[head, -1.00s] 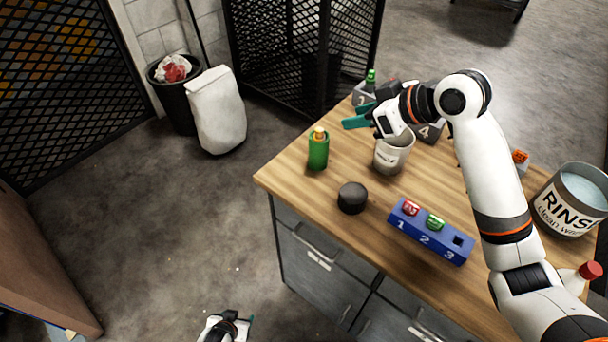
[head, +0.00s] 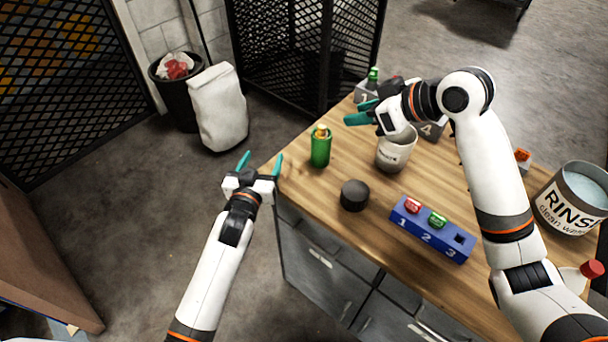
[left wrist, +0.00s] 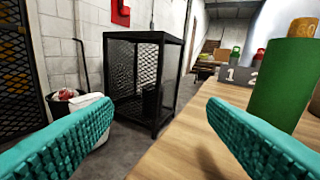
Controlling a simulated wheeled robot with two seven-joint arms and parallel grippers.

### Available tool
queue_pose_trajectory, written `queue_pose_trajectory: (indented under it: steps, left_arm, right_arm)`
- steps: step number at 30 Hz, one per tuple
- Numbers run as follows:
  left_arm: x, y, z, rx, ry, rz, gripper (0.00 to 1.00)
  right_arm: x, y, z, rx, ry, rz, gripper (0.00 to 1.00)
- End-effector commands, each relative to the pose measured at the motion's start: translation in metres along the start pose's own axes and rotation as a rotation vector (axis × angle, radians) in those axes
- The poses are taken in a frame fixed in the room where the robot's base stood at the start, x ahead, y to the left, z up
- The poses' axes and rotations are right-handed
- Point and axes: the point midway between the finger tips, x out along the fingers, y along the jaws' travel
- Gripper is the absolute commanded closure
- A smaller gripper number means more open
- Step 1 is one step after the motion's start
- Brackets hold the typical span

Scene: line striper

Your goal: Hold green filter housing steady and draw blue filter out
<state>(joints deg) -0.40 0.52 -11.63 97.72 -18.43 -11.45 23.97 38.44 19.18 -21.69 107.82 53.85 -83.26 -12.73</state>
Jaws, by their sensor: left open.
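The green filter housing (head: 320,152) stands upright near the table's left corner, with a gold-orange piece (head: 320,132) in its top. In the left wrist view the green cylinder (left wrist: 282,85) is at the right, beyond the right finger, and the gold piece (left wrist: 303,27) bears lettering. I see no blue filter in it. My left gripper (head: 261,160) is open and empty at the table's left edge, left of the housing and apart from it. My right gripper (head: 359,112) is open and seems empty, above the table behind and right of the housing.
A dark round knob-like block (head: 354,195), a white cup (head: 394,156) and a blue numbered rack (head: 432,230) with red and green pieces are on the table. A rinse bucket (head: 570,200) stands at the right. Grey numbered blocks (head: 367,92) are at the back.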

Motion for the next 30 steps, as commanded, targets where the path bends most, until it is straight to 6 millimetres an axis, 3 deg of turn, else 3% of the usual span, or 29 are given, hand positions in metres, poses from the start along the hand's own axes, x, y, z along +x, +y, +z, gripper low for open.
queue_pose_trajectory:
  steps: [1, 3, 6, 9, 13, 17, 30]
  left_arm:
    - [-0.008, -0.025, 0.003, 0.019, -0.01, -0.039, 0.33]
    - [-0.018, -0.054, 0.005, 0.045, -0.021, -0.085, 0.33]
    - [-0.031, -0.084, 0.009, 0.072, -0.037, -0.134, 0.33]
    - [-0.039, -0.102, 0.013, 0.088, -0.05, -0.163, 0.33]
    - [-0.04, -0.113, 0.015, 0.096, -0.057, -0.178, 0.33]
    - [-0.026, -0.116, 0.016, 0.098, -0.058, -0.179, 0.33]
    - [0.052, -0.13, 0.02, 0.096, -0.056, -0.179, 0.33]
  right_arm:
    - [0.0, 0.0, 0.0, 0.0, 0.0, 0.0, 0.64]
    - [0.0, 0.0, 0.0, 0.0, 0.0, 0.0, 0.64]
    - [0.0, 0.0, 0.0, 0.0, 0.0, 0.0, 0.64]
    - [0.0, 0.0, 0.0, 0.0, 0.0, 0.0, 0.64]
    - [0.0, 0.0, 0.0, 0.0, 0.0, 0.0, 0.64]
    - [0.0, 0.0, 0.0, 0.0, 0.0, 0.0, 0.64]
    - [0.0, 0.0, 0.0, 0.0, 0.0, 0.0, 0.64]
